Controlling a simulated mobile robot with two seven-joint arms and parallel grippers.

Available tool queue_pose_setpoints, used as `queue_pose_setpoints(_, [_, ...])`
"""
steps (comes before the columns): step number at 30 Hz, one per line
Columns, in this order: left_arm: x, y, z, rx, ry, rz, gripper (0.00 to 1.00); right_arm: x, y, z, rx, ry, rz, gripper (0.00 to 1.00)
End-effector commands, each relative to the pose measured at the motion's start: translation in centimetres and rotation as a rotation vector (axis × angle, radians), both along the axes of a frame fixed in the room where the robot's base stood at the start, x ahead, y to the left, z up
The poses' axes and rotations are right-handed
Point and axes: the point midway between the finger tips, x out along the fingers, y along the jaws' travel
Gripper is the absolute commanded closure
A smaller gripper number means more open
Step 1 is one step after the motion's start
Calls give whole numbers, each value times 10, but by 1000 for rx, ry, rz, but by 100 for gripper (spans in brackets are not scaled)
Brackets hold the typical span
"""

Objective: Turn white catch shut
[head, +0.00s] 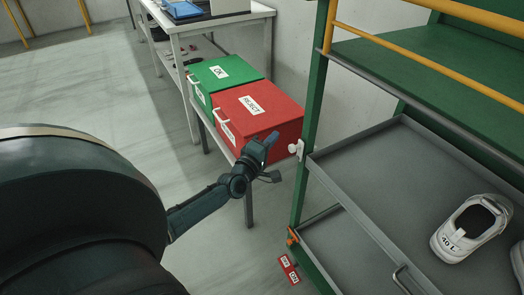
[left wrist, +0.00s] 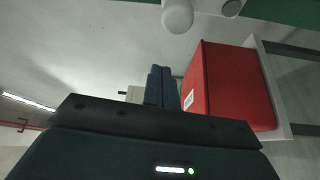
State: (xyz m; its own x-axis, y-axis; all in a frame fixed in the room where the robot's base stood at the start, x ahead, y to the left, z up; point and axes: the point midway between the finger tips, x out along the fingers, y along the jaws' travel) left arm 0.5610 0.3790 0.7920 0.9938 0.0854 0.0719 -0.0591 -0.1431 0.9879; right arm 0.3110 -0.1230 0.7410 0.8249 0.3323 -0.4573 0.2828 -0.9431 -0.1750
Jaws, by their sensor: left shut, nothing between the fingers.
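The white catch (head: 296,147) is a small white piece on the green post of the rack, at the left front corner of the upper grey tray (head: 375,165). A rounded white knob at the top of the left wrist view (left wrist: 178,15) looks like the same catch. My left gripper (head: 268,142) is shut and empty, just left of the catch and apart from it. Its closed fingers also show in the left wrist view (left wrist: 161,86). My right gripper is not in view.
A red REJECT box (head: 265,110) and a green OK box (head: 222,73) stand behind my left gripper. An orange catch (head: 292,237) sits lower on the green post (head: 307,120). A white shoe (head: 470,228) lies on the upper tray. Red tags (head: 289,269) hang below.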

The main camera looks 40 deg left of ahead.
Motion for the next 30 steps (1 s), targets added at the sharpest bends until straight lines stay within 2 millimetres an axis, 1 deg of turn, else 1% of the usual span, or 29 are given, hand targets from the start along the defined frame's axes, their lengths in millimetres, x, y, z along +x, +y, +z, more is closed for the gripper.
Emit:
queue_pose_setpoints(1, [5,-4,0,-3,2,-1,100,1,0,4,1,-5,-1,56])
queue_pose_setpoints(3, [-1,-17,-1,-5,2,-1,100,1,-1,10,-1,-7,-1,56])
queue_pose_setpoints(6, [-4,-28,-3,-3,1,0,100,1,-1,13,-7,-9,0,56])
queue_pose_setpoints(9, [-6,-35,-5,-2,1,0,100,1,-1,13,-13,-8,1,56])
queue_pose_setpoints(13, [-7,-38,-6,0,0,0,100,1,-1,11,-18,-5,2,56])
queue_pose_setpoints(23, [-7,-38,-6,2,-1,0,100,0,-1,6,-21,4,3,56])
queue_pose_setpoints(30, [-8,-40,-7,43,-18,0,100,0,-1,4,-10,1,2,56])
